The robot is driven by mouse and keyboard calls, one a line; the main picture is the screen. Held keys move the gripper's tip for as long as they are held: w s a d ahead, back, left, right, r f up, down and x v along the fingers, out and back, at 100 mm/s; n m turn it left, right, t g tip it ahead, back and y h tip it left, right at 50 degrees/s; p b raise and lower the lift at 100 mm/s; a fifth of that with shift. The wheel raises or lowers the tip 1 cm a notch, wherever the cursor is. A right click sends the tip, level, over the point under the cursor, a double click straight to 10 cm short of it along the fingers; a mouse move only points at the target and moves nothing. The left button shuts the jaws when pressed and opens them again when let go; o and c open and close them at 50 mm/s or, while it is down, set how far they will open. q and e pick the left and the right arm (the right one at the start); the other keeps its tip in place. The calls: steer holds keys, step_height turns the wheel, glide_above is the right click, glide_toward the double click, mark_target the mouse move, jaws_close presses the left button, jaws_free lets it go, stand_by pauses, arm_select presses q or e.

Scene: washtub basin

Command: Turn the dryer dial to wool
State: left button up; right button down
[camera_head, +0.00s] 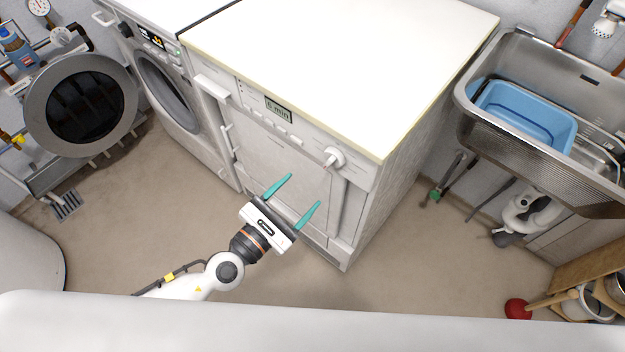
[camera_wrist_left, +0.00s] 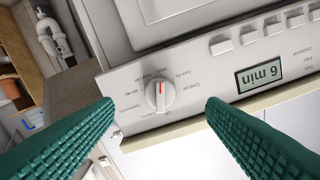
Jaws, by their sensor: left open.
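The dryer dial (camera_head: 334,158) is a white round knob at the right end of the control panel of the white-topped machine. In the left wrist view the dial (camera_wrist_left: 159,95) has a red pointer mark aimed toward the top of the picture, with small labels around it that I cannot read surely. My left gripper (camera_head: 304,189) is open, with green fingers in front of the panel. In the left wrist view its fingertips (camera_wrist_left: 160,102) frame the dial on both sides, apart from it, with nothing between them held. My right gripper is not in view.
The machine's panel has a small minutes display (camera_head: 278,109) and a row of buttons. A front-loading washer (camera_head: 165,85) with its round door (camera_head: 80,105) swung open stands left. A steel sink (camera_head: 485,110) with a blue tub (camera_head: 525,115) is right. The floor in front is clear.

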arm_select(q)
steer(key=shift+b+v, duration=0.35)
steer(key=shift+v, duration=1.35)
